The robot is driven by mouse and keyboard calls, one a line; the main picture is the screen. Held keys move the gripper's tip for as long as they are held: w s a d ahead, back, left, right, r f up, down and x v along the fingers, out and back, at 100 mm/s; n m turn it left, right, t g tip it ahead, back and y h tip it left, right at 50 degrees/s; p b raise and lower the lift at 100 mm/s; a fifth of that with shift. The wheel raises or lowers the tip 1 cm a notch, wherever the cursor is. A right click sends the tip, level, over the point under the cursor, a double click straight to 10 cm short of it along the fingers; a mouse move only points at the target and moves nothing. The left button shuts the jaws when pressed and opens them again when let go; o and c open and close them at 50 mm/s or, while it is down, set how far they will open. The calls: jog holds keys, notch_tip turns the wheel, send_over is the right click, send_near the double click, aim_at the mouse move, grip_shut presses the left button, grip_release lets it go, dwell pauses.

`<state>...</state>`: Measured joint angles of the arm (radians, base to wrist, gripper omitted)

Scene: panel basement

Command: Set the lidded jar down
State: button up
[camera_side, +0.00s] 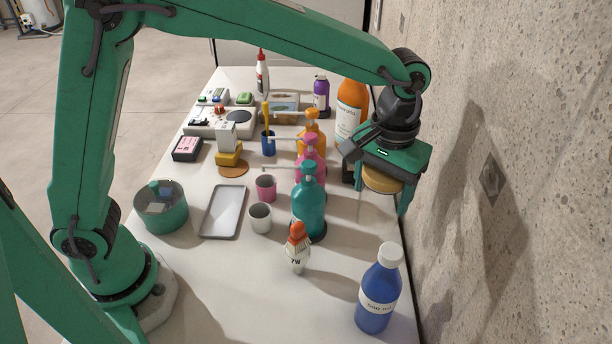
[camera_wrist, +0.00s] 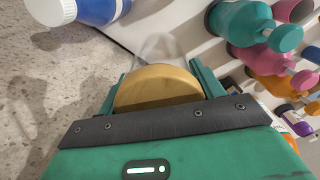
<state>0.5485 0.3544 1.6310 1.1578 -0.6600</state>
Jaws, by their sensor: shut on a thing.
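The lidded jar has a round tan wooden lid (camera_side: 382,181), and its lid (camera_wrist: 157,86) also shows in the wrist view. Its clear glass body (camera_wrist: 160,47) is faint beyond the lid in the wrist view and hard to make out in the side view. My gripper (camera_side: 384,191) is shut on the jar, with one green finger on each side of the lid in the wrist view (camera_wrist: 158,74). In the side view the jar is at the table's right edge, close to the wall. I cannot tell its height above the table.
A teal pump bottle (camera_side: 308,210) stands left of the jar, with pink and orange ones behind. A blue bottle (camera_side: 378,295) stands at the front right. A concrete wall (camera_side: 520,150) rises at right. White table (camera_side: 345,240) is bare between the teal and blue bottles.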

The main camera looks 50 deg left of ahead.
jog(key=shift+f, duration=1.75)
jog(key=shift+f, duration=0.15)
jog(key=shift+f, duration=4.85)
jog(key=shift+f, duration=0.1)
jog(key=o, duration=1.1)
jog(key=shift+o, duration=0.2)
notch_tip(320, 180, up, 12)
jog(key=shift+f, duration=0.2)
jog(key=shift+r, duration=0.3)
